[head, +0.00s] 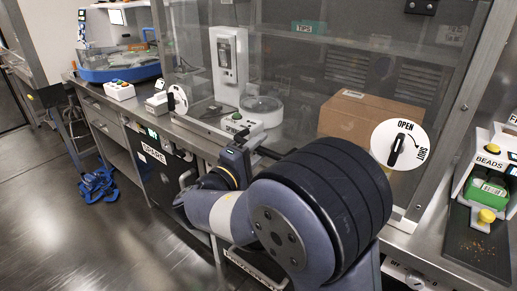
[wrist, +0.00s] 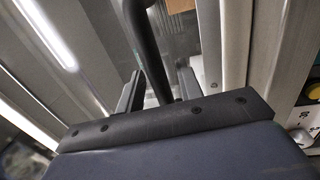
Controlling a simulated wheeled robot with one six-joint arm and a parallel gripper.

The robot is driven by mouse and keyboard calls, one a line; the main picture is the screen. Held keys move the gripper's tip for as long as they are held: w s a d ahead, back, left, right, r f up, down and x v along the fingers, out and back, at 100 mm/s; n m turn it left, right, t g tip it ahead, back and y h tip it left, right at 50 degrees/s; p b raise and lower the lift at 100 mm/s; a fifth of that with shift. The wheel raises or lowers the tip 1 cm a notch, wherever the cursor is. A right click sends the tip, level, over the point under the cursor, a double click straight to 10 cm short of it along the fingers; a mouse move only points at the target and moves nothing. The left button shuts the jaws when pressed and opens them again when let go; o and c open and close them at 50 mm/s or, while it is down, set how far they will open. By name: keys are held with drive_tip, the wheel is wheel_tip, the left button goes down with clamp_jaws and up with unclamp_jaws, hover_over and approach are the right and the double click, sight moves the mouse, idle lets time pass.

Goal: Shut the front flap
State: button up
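The clear front flap (head: 290,62) stands before the steel enclosure, with things showing through it. I cannot tell how far it is open. A second dial (head: 177,99) is at the lower left. My gripper (head: 258,146) is at the flap's lower front, partly hidden by my arm. In the wrist view, a dark bar handle (wrist: 148,48) runs between the two spread fingers of my gripper (wrist: 160,92), with gaps beside it.
Behind the clear panel are a cardboard box (head: 366,117), a white instrument (head: 229,62) and a green TIPS box (head: 308,27). A BEADS dispenser (head: 490,170) stands at right. A blue machine (head: 118,62) is on the left bench. Blue straps (head: 97,184) lie on the otherwise open floor.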

drive_tip(key=shift+c, duration=0.2)
clamp_jaws()
idle(0.4)
